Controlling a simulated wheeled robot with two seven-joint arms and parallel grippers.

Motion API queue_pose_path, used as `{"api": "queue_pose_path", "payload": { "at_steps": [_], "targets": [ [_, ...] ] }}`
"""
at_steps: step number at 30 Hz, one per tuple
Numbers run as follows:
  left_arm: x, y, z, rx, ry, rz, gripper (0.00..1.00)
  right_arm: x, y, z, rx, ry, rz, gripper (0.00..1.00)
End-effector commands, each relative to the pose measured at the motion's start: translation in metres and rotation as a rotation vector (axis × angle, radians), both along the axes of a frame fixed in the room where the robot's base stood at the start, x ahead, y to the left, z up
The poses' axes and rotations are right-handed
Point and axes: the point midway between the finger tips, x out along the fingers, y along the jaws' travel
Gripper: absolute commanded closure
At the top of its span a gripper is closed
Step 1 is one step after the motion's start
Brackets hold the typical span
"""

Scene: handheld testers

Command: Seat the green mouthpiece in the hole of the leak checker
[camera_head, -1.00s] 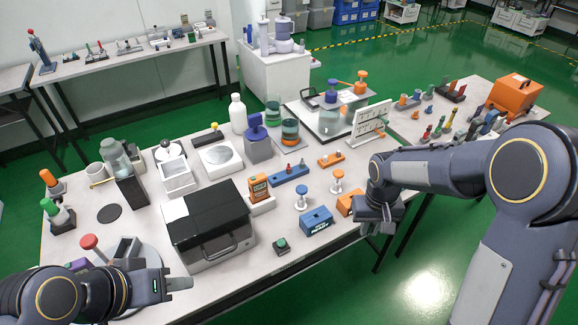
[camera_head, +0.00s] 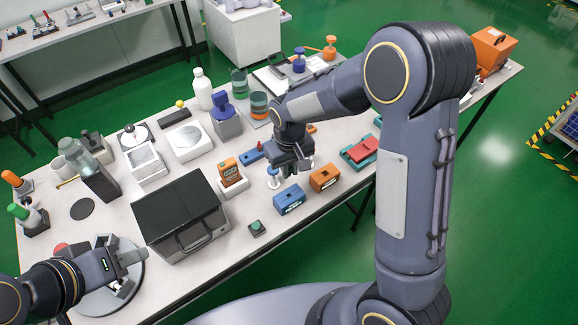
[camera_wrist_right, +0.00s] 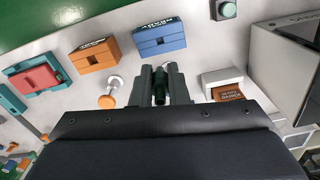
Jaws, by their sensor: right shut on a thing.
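The green mouthpiece (camera_wrist_right: 158,92) is a small dark green cylinder between the fingers of my right gripper (camera_wrist_right: 162,78). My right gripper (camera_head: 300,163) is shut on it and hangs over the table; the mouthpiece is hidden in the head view. An orange handheld device (camera_head: 229,168) stands in a white holder, left of this gripper; its end shows in the right wrist view (camera_wrist_right: 228,92). Its lettering is too small to read, so I cannot tell for sure that it is the leak checker. My left gripper (camera_head: 128,257) is over a round grey plate; its finger gap is unclear.
A blue box (camera_head: 289,200) and an orange box (camera_head: 323,179) are near the front edge. A white-stemmed piece (camera_head: 273,178) stands beside my right gripper. A black-lidded case (camera_head: 180,207) and a green button (camera_head: 256,228) are to the left. A red-and-teal tray (camera_head: 361,152) is at right.

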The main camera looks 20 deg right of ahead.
Motion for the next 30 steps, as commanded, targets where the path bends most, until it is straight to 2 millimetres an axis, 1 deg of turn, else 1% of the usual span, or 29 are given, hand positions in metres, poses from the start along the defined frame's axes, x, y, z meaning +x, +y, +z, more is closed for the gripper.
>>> {"api": "queue_pose_path", "payload": {
  "at_steps": [1,15,20,30],
  "targets": [
    [0.0,0.0,-0.006,0.0,0.0,0.0,0.64,0.0,0.0,-0.007,0.0,0.001,0.0,1.0],
    [0.0,0.0,-0.041,0.0,0.0,0.0,0.64,0.0,0.0,-0.05,0.0,0.0,0.0,1.0],
    [0.0,0.0,-0.045,0.0,0.0,0.0,0.64,0.0,0.0,-0.056,0.0,0.0,0.0,1.0],
    [0.0,0.0,-0.045,0.0,0.0,0.0,0.64,0.0,0.0,-0.055,0.0,0.0,0.0,1.0]
  ]
}}
